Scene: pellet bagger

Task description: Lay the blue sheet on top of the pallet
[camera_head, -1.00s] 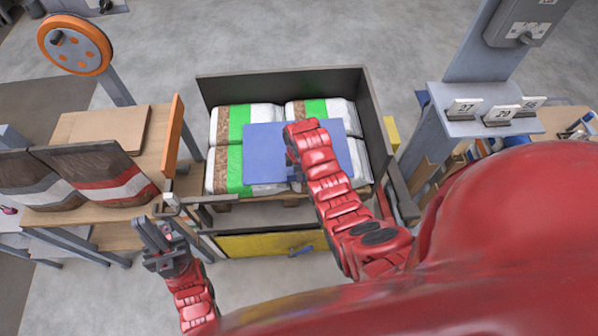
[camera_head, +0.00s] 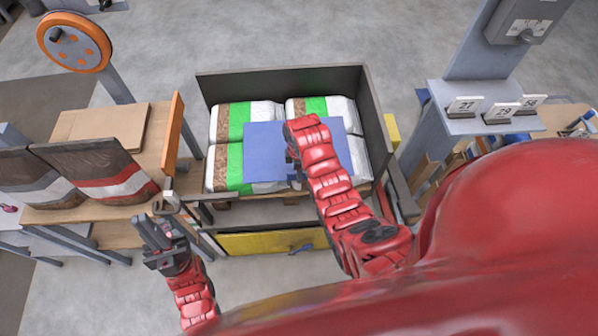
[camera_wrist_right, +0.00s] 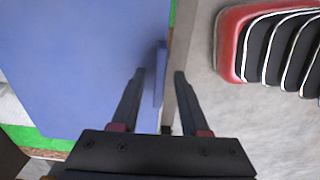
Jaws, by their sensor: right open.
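The blue sheet (camera_head: 264,148) lies across the tops of the white, green and brown bags stacked on the pallet (camera_head: 290,199). My right arm reaches over the sheet and partly hides it. In the right wrist view the sheet (camera_wrist_right: 75,65) fills the left side, with a narrow raised blue strip near its edge. My right gripper (camera_wrist_right: 160,73) is open, with its fingers on either side of that strip. The head view mostly hides this gripper behind its arm. My left gripper (camera_head: 150,222) is open and empty, left of the pallet bay and away from the sheet.
Dark grey walls (camera_head: 280,84) enclose the pallet at the back and right. A wooden table (camera_head: 100,205) with filled bags (camera_head: 105,172) stands at left. A grey post with a numbered shelf (camera_head: 485,120) stands at right. A yellow panel (camera_head: 265,243) is below the pallet's front.

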